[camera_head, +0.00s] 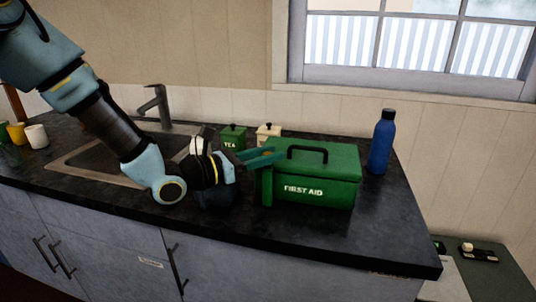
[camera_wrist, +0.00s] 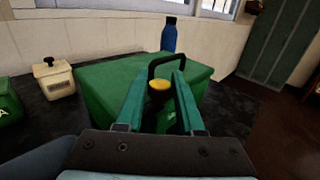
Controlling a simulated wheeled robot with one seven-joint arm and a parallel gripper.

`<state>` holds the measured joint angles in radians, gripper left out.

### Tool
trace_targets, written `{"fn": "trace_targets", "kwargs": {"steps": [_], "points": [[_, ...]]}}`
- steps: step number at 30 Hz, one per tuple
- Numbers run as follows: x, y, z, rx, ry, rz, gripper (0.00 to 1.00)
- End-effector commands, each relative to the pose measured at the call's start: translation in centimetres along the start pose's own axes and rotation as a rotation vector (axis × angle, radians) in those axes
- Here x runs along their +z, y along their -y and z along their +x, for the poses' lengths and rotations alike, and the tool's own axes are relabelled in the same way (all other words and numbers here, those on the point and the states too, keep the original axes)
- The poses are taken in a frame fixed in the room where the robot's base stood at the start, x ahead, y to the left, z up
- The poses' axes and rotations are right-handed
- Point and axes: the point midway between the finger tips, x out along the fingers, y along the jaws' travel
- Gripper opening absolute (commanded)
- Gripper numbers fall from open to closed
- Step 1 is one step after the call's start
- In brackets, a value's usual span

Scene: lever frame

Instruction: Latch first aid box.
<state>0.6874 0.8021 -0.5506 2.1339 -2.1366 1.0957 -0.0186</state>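The green first aid box (camera_head: 312,186) stands on the dark counter with its lid down and its black handle (camera_head: 307,151) on top. In the wrist view the box (camera_wrist: 112,75) lies ahead, with the handle (camera_wrist: 166,58) beyond my fingertips. My gripper (camera_head: 266,158) is at the left end of the box. In the wrist view my gripper (camera_wrist: 160,76) is open, its two teal fingers on either side of a yellow-topped knob (camera_wrist: 159,84). Gaps show beside the knob; contact cannot be told. The latch below the knob is mostly hidden.
A blue bottle (camera_head: 381,142) stands behind the box at right. A green tea canister (camera_head: 232,137) and a cream canister (camera_head: 268,133) stand behind my gripper. The sink (camera_head: 95,163) and tap (camera_head: 157,105) are at left.

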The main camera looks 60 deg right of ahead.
Motion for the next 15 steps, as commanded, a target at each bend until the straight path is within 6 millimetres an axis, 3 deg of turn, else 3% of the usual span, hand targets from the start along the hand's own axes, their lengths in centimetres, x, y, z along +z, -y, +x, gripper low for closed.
{"fn": "trace_targets", "kwargs": {"steps": [1, 9, 15], "points": [[0.01, 0.0, -0.01, 0.0, 0.0, 0.0, 0.3], [0.01, 0.0, -0.01, 0.0, 0.0, 0.0, 0.0], [0.01, 0.0, -0.02, 0.0, 0.0, 0.0, 0.0]]}}
